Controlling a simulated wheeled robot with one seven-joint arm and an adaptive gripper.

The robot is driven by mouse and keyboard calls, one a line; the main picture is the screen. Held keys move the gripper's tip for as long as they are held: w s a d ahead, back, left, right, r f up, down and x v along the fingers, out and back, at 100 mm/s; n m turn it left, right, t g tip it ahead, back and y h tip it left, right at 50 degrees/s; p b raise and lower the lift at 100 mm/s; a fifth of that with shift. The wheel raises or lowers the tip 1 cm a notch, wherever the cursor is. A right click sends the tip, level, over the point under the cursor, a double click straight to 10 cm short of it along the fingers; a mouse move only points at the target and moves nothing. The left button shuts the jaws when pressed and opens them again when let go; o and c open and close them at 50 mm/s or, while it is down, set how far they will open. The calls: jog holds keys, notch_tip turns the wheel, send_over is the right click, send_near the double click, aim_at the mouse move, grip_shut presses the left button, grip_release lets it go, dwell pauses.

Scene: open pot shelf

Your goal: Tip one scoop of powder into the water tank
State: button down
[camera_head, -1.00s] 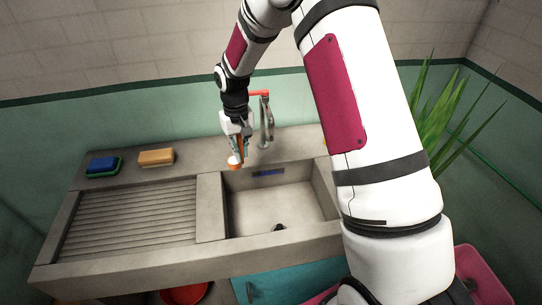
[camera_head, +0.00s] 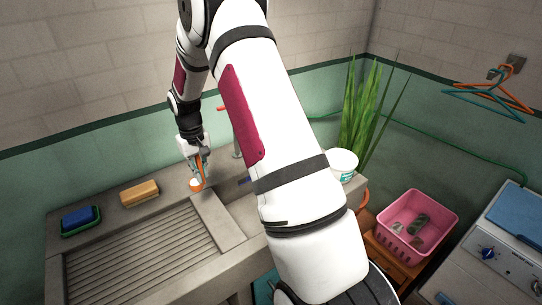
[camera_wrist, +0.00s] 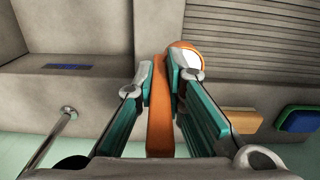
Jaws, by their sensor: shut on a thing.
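My gripper (camera_head: 198,168) is shut on the handle of an orange scoop (camera_wrist: 160,125). The scoop's round bowl (camera_wrist: 188,55) shows white inside, seemingly powder, and sits just past the fingertips. In the head view my arm hides most of the basin. No other water tank can be made out. A white tub (camera_head: 343,162) stands right of my arm.
A ribbed drainboard (camera_head: 145,255) lies left of the basin. A tan sponge (camera_head: 139,193) and a blue sponge in a green dish (camera_head: 78,220) sit behind it. A tap (camera_wrist: 52,140) rises near the basin.

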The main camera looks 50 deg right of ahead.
jog(key=s+d+m, duration=0.1)
jog(key=s+d, duration=0.3)
jog(key=d, duration=0.4)
jog(key=s+d+f+m+b, duration=0.1)
jog(key=s+d, duration=0.2)
jog(key=d, duration=0.4)
jog(key=s+d+m, duration=0.1)
jog(key=s+d, duration=0.3)
jog(key=d, duration=0.4)
jog(key=w+a+f+g+h+b, duration=0.4)
jog(key=a+f+g+h+b, duration=0.1)
jog(key=h, duration=0.9)
jog(key=shift+a+f+g+h+b, duration=0.35)
jog(key=shift+a+g+b, duration=0.4)
jog(key=shift+g+b, duration=0.8)
jog(key=shift+t+b, duration=0.3)
jog(key=shift+t, duration=0.05)
